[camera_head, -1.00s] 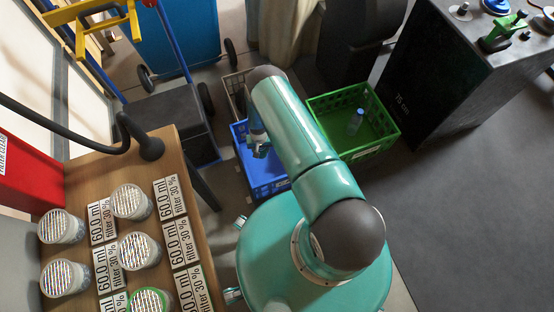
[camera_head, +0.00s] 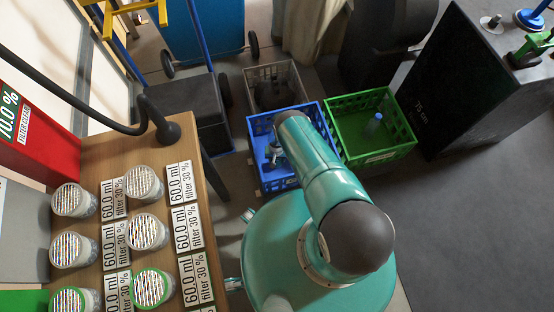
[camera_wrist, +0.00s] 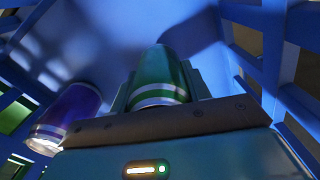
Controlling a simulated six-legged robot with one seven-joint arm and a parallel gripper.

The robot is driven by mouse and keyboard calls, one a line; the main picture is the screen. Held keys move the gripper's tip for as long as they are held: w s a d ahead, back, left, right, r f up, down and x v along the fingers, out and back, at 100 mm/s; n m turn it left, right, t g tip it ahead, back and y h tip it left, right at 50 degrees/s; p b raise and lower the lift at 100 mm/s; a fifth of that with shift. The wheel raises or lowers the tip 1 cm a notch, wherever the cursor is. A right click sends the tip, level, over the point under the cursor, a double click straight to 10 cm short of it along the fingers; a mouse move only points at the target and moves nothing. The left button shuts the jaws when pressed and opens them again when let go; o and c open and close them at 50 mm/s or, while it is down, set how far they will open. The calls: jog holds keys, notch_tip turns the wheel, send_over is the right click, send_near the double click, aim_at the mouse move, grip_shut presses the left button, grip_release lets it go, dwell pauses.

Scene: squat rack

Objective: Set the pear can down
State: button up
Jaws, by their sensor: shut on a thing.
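The pear can (camera_wrist: 158,78), green with pale bands near its end, sits between the fingers of my gripper in the wrist view. My gripper (camera_head: 275,155) is shut on it and reaches down into the blue crate (camera_head: 257,126); the crate's floor and slatted walls surround it in the wrist view. A purple can (camera_wrist: 68,115) with a pale rim is in the crate to the left of the pear can, apart from it. Whether the pear can touches the crate floor I cannot tell. In the head view my arm hides part of the crate.
A green crate (camera_head: 398,140) with a small blue bottle (camera_head: 374,123) stands to the right of the blue one. A grey crate (camera_head: 297,82) is behind. A wooden table (camera_head: 150,128) with several jars is at left. A dark cabinet (camera_head: 470,80) stands at right.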

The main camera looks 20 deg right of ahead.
jog(key=shift+f, duration=0.45)
jog(key=o, duration=1.1)
jog(key=shift+c, duration=0.2)
jog(key=shift+r, duration=0.15)
